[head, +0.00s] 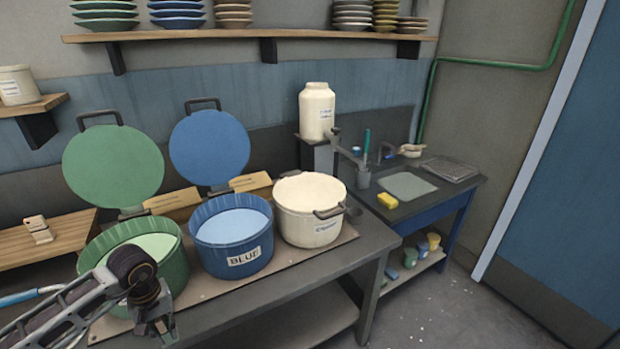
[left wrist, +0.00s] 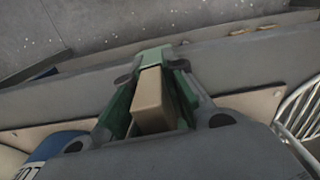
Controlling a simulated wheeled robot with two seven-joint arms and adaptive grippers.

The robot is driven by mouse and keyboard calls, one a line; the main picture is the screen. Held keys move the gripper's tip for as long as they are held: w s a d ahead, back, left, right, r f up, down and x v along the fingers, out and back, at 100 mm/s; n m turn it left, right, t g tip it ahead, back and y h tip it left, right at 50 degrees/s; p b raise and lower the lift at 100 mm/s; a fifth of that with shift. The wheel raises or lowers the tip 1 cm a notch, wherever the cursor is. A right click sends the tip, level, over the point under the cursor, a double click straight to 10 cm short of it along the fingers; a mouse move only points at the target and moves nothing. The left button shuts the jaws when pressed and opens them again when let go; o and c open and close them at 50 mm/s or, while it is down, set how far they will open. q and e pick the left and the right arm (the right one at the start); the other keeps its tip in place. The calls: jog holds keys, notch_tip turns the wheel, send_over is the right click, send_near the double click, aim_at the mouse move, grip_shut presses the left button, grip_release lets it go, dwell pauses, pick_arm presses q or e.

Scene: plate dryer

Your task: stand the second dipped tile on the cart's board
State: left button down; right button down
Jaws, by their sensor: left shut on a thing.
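My left gripper (head: 160,326) is in front of the green pot (head: 172,270), low in the head view. In the left wrist view the gripper (left wrist: 155,85) is shut on a tan tile (left wrist: 153,103), whose far end is green. The tile is hard to make out in the head view. The green pot is open with pale green liquid inside, its lid (head: 113,160) raised behind it. A small pale piece (head: 38,229) stands on a wooden board (head: 60,242) at the left; I cannot tell whether this is the cart's board. My right gripper is out of view.
The open blue pot (head: 232,250) and a cream pot (head: 312,222) stand beside the green one on a dark bench (head: 368,250). A sink counter (head: 455,190) with a yellow sponge (head: 387,200) is farther right. Floor (head: 450,305) is free at the right.

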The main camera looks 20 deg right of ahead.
pick_arm(q)
jog(key=shift+s+d+f+m, duration=0.3)
jog(key=shift+d+f+m, duration=0.2)
jog(key=shift+m, duration=0.3)
jog(key=shift+s+d+f+m, duration=0.3)
jog(key=shift+f+m, duration=0.2)
jog(key=shift+m, duration=0.3)
